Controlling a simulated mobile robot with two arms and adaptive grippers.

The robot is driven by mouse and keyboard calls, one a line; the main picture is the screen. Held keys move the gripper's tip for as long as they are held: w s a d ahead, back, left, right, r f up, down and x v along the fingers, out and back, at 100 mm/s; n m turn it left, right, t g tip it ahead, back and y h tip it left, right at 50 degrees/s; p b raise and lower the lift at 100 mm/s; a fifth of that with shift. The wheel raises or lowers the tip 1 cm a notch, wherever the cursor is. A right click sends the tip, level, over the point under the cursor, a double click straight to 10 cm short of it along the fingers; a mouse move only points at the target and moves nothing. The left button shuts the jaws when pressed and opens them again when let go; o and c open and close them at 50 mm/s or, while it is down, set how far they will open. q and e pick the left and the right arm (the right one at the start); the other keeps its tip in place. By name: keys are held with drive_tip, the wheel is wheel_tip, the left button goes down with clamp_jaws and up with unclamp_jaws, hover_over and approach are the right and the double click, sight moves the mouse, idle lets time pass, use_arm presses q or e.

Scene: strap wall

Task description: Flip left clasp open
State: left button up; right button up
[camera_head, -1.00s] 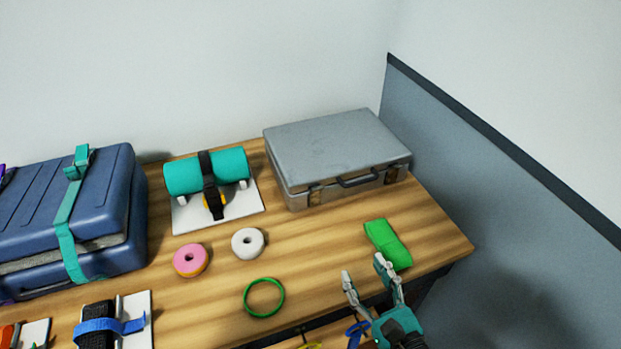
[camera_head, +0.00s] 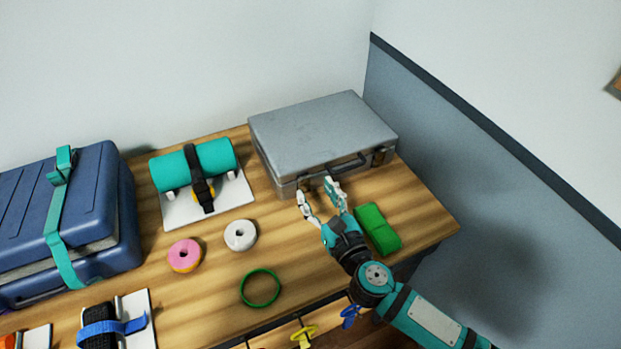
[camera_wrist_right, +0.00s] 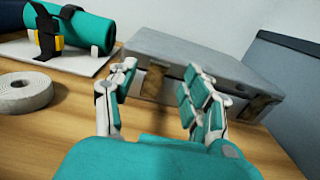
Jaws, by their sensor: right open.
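The grey briefcase (camera_head: 322,138) lies closed at the back right of the table, with a dark handle (camera_head: 347,168) on its front. The left clasp (camera_wrist_right: 152,82) shows as a brownish plate on the case front in the right wrist view, between my fingers. In the head view it is largely hidden behind my fingers. The right clasp (camera_head: 379,156) sits right of the handle. My right gripper (camera_head: 319,189) is open and empty, just in front of the left clasp; I cannot tell whether it touches. My left gripper is in neither view.
A green folded strap (camera_head: 377,229) lies right of my right gripper. A white roll (camera_head: 240,235), a pink roll (camera_head: 184,255) and a green ring (camera_head: 260,287) lie to the left. A teal roll on a white board (camera_head: 229,199) and a blue suitcase (camera_head: 65,220) stand further left.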

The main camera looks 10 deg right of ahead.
sight(307, 179)
drive_tip(key=x, duration=0.2)
drive_tip(key=shift+w+a, duration=0.15)
drive_tip(key=shift+w, duration=0.2)
drive_tip(key=shift+w+a, duration=0.1)
drive_tip(key=shift+w, duration=0.35)
clamp_jaws()
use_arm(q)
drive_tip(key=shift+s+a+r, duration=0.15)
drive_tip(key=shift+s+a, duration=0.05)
